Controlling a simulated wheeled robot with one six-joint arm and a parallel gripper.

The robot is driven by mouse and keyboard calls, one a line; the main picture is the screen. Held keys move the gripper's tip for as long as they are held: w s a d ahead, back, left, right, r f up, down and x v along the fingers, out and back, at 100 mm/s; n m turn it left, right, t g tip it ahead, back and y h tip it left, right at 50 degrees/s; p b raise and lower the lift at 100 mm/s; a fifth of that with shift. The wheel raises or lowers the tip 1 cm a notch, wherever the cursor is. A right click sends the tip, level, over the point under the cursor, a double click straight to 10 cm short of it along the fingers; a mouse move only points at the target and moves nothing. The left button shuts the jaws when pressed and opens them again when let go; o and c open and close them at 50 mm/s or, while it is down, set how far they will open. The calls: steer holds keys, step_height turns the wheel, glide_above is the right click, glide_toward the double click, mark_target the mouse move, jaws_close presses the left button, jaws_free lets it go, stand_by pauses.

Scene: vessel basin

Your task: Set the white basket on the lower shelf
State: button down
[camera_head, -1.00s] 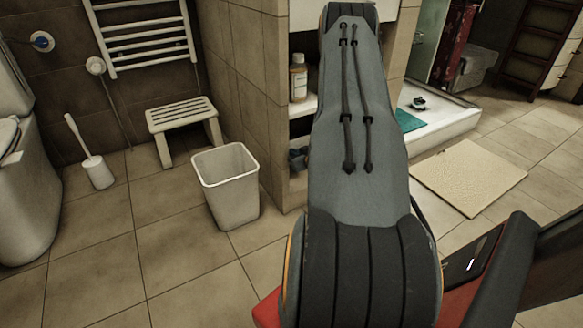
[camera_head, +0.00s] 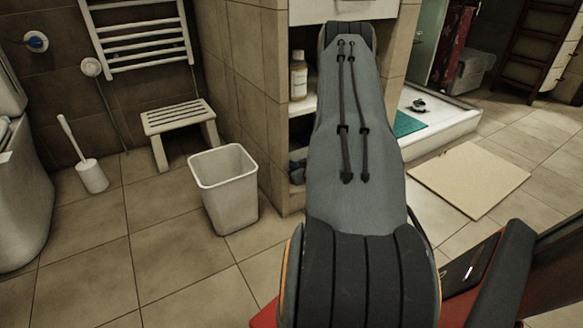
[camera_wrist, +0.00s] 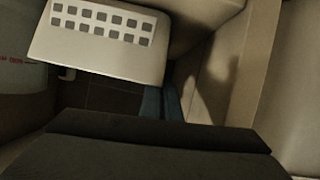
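A white basket (camera_wrist: 105,55) with rows of square holes shows at the top left of the wrist view. My gripper (camera_wrist: 165,140) shows there only as a broad dark block across the bottom, below the basket; its fingertips cannot be made out, nor whether it touches the basket. In the head view my arm hides the gripper and the basket. The shelf unit's shelf (camera_head: 303,106) shows left of my arm, with a lower compartment below it, mostly hidden.
A bottle (camera_head: 298,76) stands on the shelf; dark bluish items (camera_head: 297,165) lie in the compartment below. A white bin (camera_head: 226,190) and a slatted stool (camera_head: 178,118) stand to the left, near a toilet brush (camera_head: 91,174). A beige mat (camera_head: 468,180) lies right. Floor at front left is clear.

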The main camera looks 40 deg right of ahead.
steer(key=shift+f, duration=0.15)
steer(key=c, duration=2)
jaws_free()
steer(key=shift+r, duration=0.2)
steer(key=p+v, duration=0.5)
steer(key=v, duration=0.7)
